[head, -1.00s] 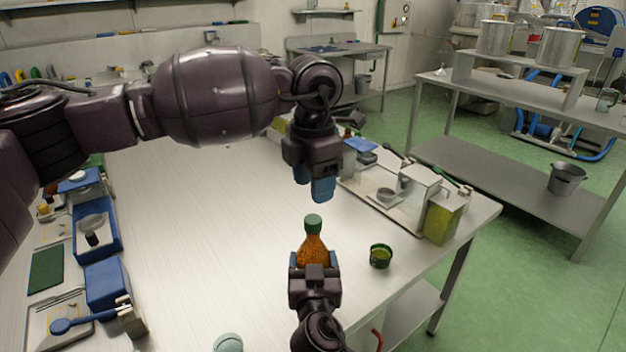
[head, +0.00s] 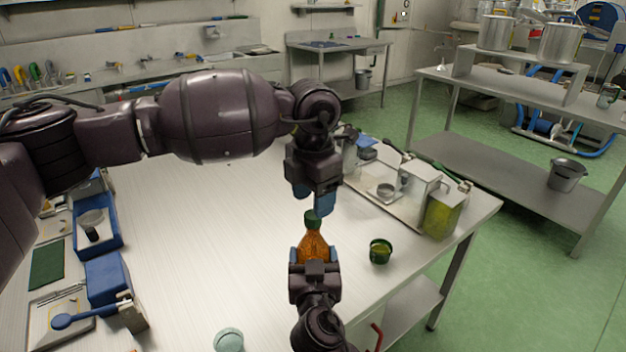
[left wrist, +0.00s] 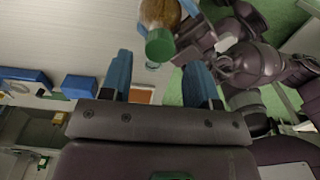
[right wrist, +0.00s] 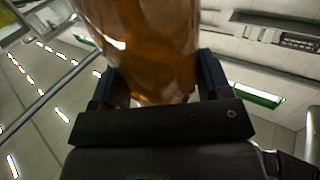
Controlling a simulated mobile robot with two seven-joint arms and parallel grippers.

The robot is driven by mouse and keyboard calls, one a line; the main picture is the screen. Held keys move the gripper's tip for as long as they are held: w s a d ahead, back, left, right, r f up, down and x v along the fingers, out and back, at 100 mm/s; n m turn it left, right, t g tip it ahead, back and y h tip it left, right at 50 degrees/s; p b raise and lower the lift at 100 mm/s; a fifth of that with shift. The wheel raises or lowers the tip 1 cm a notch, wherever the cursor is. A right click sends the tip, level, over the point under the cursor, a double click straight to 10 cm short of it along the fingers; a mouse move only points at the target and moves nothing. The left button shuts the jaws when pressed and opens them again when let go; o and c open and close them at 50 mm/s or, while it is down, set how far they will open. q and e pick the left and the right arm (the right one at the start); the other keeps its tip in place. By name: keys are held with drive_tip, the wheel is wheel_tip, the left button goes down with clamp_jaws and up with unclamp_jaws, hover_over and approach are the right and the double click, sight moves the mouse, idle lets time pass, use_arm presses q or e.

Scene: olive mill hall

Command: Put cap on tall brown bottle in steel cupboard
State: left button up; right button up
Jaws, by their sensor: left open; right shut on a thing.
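An amber-brown bottle (head: 313,246) with a green cap (head: 312,220) on its neck stands upright in my right gripper (head: 314,266), which is shut on its body. The bottle fills the upper part of the right wrist view (right wrist: 150,45). My left gripper (head: 312,203) is open, its blue fingers just above the cap in the head view. In the left wrist view the green cap (left wrist: 160,45) lies beyond and between the open fingers (left wrist: 160,75), not touched by them. I cannot tell how firmly the cap sits. The steel cupboard is not clearly identifiable.
A small green cup (head: 380,252) stands right of the bottle. A tray with a yellow-green canister (head: 441,212) lies at the table's right edge. Blue trays (head: 97,232) line the left. A pale round lid (head: 228,340) is near the front. The table's middle is clear.

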use_arm(q)
drive_tip(key=shift+f, duration=1.95)
drive_tip(key=c, duration=0.9)
drive_tip(key=shift+c, duration=0.2)
drive_tip(key=o, duration=1.1)
wheel_tip(320, 180, up, 12)
drive_tip(key=shift+r, duration=0.1)
